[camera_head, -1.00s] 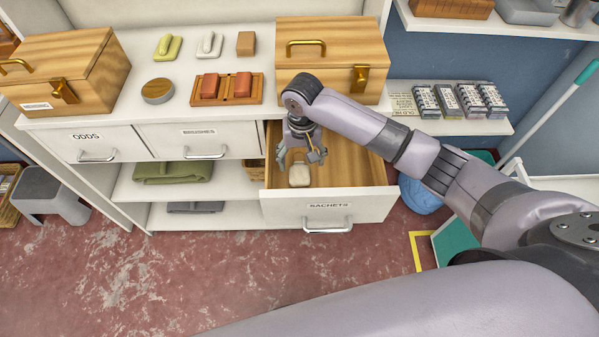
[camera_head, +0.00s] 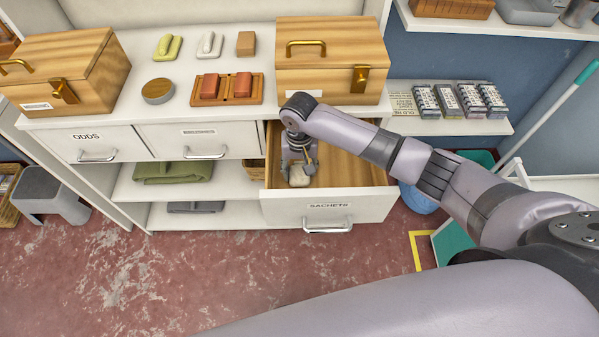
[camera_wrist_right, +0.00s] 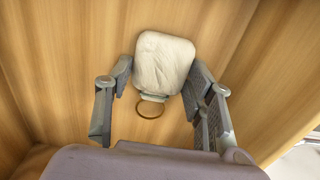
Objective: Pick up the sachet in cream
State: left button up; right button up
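The cream sachet (camera_head: 298,178) lies on the wooden floor of the open drawer labelled SACHETS (camera_head: 328,206). In the right wrist view the sachet (camera_wrist_right: 164,64) is pale and pillow-like, with a gathered neck and a tan ring (camera_wrist_right: 150,109) at its near end. My right gripper (camera_head: 299,174) reaches down into the drawer over the sachet. In the right wrist view its fingers (camera_wrist_right: 158,78) are spread, one on each side of the sachet's neck end. They look open; whether they touch it cannot be told. My left gripper is not in view.
The drawer walls stand close around my right gripper. A wooden chest (camera_head: 330,85) sits on the counter just behind the drawer. A soap tray (camera_head: 227,90) is to its left. The drawer's right side (camera_head: 350,165) is bare.

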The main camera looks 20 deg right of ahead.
aim_at(299, 171)
jog(key=c, duration=0.4)
jog(key=shift+r, duration=0.1)
notch_tip(299, 171, up, 10)
dwell(0.4)
